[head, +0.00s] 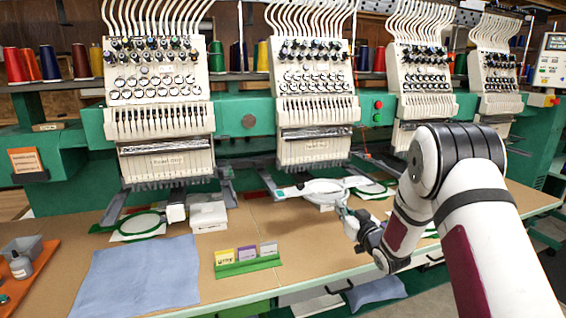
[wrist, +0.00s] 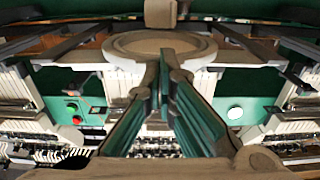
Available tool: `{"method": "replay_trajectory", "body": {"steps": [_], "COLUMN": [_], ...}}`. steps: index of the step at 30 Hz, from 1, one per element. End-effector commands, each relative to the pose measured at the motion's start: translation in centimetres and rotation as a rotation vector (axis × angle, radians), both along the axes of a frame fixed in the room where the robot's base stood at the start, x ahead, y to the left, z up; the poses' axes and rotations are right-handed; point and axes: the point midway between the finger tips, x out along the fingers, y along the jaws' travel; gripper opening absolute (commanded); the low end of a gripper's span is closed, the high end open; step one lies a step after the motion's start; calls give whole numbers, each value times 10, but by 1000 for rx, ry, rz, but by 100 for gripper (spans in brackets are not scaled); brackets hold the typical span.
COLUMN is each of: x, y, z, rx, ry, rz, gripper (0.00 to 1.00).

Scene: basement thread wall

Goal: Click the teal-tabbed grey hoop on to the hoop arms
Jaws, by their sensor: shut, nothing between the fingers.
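The grey hoop (head: 325,187) lies level in front of the second machine head, with pale tabs at both sides and a teal patch on its left tab (head: 283,192). In the wrist view the hoop (wrist: 122,43) is a ring beyond my fingertips, between the two hoop arms (wrist: 62,44). In the head view the left hoop arm (head: 267,181) reaches the left tab; I cannot tell whether the tabs are clicked in. My gripper (head: 343,207) is shut and empty at the hoop's near edge. In the wrist view its fingertips (wrist: 166,55) overlap the rim; contact is unclear.
A green hoop (head: 140,224) sits at the left head and another (head: 372,187) right of the grey hoop. A blue cloth (head: 140,275), a green card holder (head: 247,267) and an orange tray (head: 42,268) lie on the tan table.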

Motion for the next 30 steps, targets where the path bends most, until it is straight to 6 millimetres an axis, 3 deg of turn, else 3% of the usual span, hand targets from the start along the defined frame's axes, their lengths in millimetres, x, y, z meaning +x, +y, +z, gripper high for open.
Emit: {"method": "replay_trajectory", "body": {"steps": [30], "x": [36], "y": [12], "z": [-1], "rx": [-1], "ry": [-1], "rz": [0], "gripper": [0]}}
